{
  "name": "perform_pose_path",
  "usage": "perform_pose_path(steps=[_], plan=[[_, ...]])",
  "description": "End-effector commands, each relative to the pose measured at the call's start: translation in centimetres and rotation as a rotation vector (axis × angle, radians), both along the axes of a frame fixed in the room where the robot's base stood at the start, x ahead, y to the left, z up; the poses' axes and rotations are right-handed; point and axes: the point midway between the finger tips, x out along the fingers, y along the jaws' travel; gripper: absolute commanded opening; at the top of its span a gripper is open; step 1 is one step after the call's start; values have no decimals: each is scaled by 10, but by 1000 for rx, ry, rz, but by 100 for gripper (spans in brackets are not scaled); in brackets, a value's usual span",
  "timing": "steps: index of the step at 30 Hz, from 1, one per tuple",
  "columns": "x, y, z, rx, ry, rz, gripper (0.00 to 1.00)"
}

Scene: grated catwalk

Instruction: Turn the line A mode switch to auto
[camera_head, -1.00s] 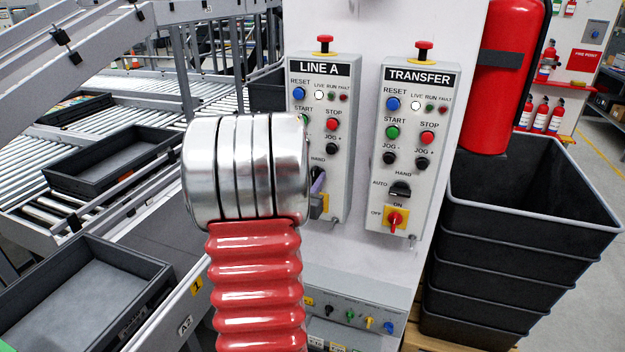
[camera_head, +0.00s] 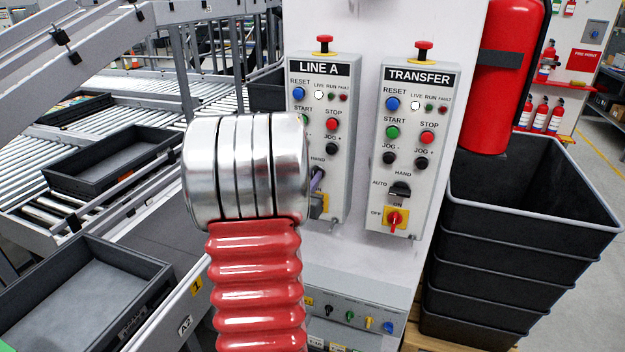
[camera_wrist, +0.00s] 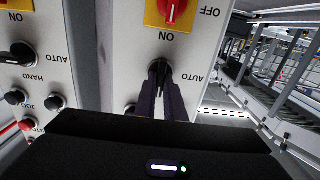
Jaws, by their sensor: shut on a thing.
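The LINE A box (camera_head: 340,110) stands on the pale column in the head view, its left side partly behind my arm. Its mode switch, a black knob (camera_wrist: 158,67), shows in the upside-down wrist view between the HAND and AUTO area and the red-and-yellow ON/OFF switch (camera_wrist: 171,12). My gripper (camera_wrist: 159,84) is shut on this knob, one dark finger on each side. AUTO is printed to the right of the knob there; the HAND label is hidden by the fingers. The knob's exact pointing is hard to tell. In the head view, only a purplish finger (camera_head: 317,182) shows past my arm.
The TRANSFER box (camera_head: 421,130) with a similar black knob (camera_head: 400,190) stands to the right. A fire extinguisher (camera_head: 503,80) and stacked black bins (camera_head: 530,240) are further right. A lower control panel (camera_head: 355,312) sits below. Roller conveyors with grey trays (camera_head: 70,290) fill the left.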

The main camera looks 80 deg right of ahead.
Motion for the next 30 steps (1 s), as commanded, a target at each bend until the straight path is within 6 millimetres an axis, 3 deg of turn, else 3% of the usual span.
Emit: perform_pose_path(steps=[14, 30], plan=[[1, 0, 0, 15, 157, -1, 0], [3, 0, -1, 60, 635, -1, 0]])
